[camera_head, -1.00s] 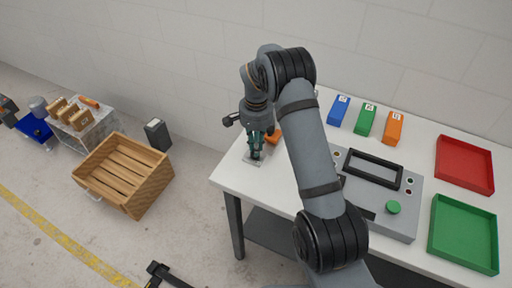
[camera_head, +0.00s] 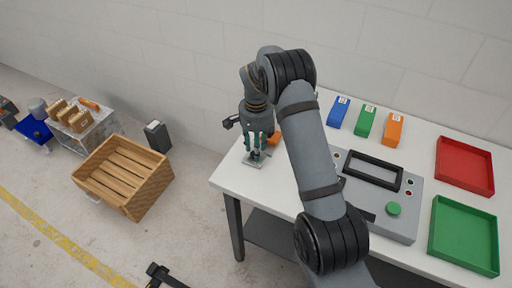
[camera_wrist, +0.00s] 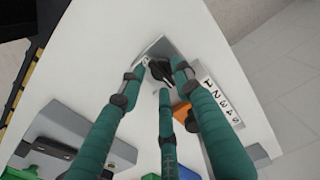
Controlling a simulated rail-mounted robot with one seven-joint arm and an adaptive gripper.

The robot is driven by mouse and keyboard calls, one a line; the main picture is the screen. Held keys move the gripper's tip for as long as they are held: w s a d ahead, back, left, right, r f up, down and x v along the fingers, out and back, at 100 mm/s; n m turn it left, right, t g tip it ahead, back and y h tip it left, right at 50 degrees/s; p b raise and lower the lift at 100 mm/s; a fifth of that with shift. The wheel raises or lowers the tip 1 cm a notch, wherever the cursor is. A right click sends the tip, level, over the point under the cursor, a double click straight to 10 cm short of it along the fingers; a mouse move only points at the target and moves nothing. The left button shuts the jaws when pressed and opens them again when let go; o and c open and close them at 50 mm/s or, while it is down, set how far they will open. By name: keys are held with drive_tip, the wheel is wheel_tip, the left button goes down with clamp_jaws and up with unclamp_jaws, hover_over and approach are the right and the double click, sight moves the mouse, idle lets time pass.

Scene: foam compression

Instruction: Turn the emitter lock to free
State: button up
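The emitter lock shows in the wrist view as a dark knob (camera_wrist: 158,68) on a grey metal plate (camera_wrist: 153,47). In the head view the small plate (camera_head: 247,161) lies near the table's left corner, with the knob largely hidden by my fingers. My three-fingered teal gripper (camera_head: 259,148) points down over it. In the wrist view my gripper (camera_wrist: 160,74) has its fingers spread around the knob, with gaps visible between them. Contact with the knob cannot be told. The lock's markings are too small to read.
A strip with numbers (camera_wrist: 216,99) and an orange block (camera_head: 274,138) are close to my gripper. A grey device (camera_head: 407,214) with a handle and green button stands right of my arm. Blue, green and orange boxes and red (camera_head: 465,165) and green (camera_head: 463,235) trays occupy the table.

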drive_tip(key=shift+r, duration=0.1)
wheel_tip(320, 180, up, 12)
idle(0.5)
drive_tip(key=shift+f, duration=0.25)
wheel_tip(320, 180, down, 12)
drive_tip(key=shift+r, duration=0.1)
idle(0.6)
